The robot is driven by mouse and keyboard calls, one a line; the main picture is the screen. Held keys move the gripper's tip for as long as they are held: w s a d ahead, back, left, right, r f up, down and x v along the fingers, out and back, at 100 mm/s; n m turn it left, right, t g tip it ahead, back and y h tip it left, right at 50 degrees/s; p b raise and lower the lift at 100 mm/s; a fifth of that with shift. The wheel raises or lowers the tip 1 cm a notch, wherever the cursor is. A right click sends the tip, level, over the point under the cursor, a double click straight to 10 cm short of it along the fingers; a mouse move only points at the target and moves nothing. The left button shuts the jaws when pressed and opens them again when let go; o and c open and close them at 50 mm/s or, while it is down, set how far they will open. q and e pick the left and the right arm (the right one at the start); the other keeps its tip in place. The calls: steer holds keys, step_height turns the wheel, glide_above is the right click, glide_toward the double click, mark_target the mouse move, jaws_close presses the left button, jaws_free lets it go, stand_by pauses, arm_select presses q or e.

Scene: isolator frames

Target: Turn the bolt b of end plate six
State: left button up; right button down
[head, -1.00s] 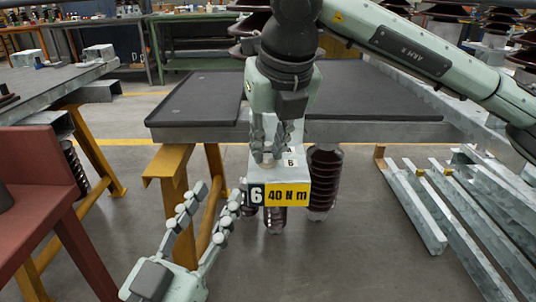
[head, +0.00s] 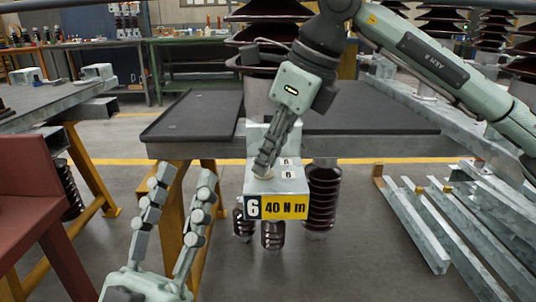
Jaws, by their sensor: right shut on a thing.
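End plate six (head: 293,184) is a grey metal block with a black "6" and a yellow "40 N m" label (head: 284,207) on its front. Two small white tags, the nearer one reading B (head: 288,174), sit on its top. My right gripper (head: 263,172) comes down from above, its fingers shut at the left part of the plate's top. The bolt there is hidden by the fingers. My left gripper (head: 184,172) is open and empty at the lower left, its fingers pointing up, apart from the plate.
Dark ribbed insulators (head: 321,200) hang below the plate. A dark-topped table (head: 370,120) on yellow trestles (head: 182,225) stands behind. Grey steel beams (head: 415,220) lie at the right. A red-brown stand (head: 35,190) is at the left.

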steer(key=shift+n+g, duration=0.3)
steer(key=shift+n, duration=0.3)
steer(key=c, duration=1.4)
jaws_free()
steer(key=shift+d+r, duration=0.1)
steer(key=v, duration=1.1)
steer(key=shift+d+r, duration=0.2)
steer(key=shift+r, duration=0.15)
